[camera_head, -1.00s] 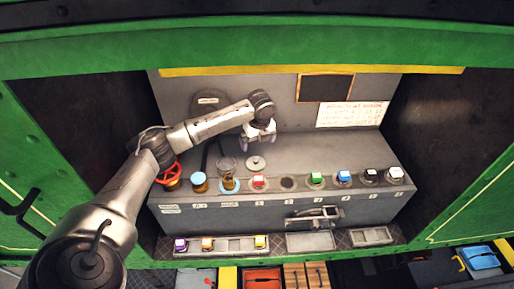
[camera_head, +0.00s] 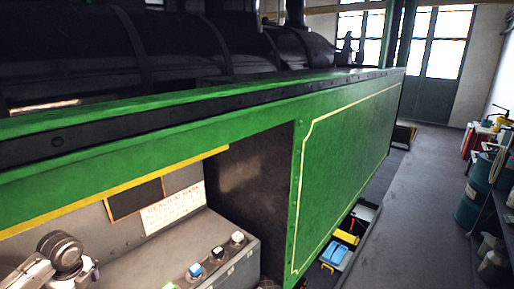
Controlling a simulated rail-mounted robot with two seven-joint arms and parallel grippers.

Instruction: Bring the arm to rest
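My other arm is not in view. On the panel (camera_head: 236,262) are a blue-topped button (camera_head: 195,270), a dark-and-white one (camera_head: 218,254) and a white one (camera_head: 238,238). A green one (camera_head: 168,285) is at the bottom edge.
The green tram side (camera_head: 345,150) runs to the back right. A toolbox with a blue item (camera_head: 335,254) lies on the floor beside it. A grey floor aisle (camera_head: 425,200) is clear. Shelving with a teal drum (camera_head: 474,200) stands at the right.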

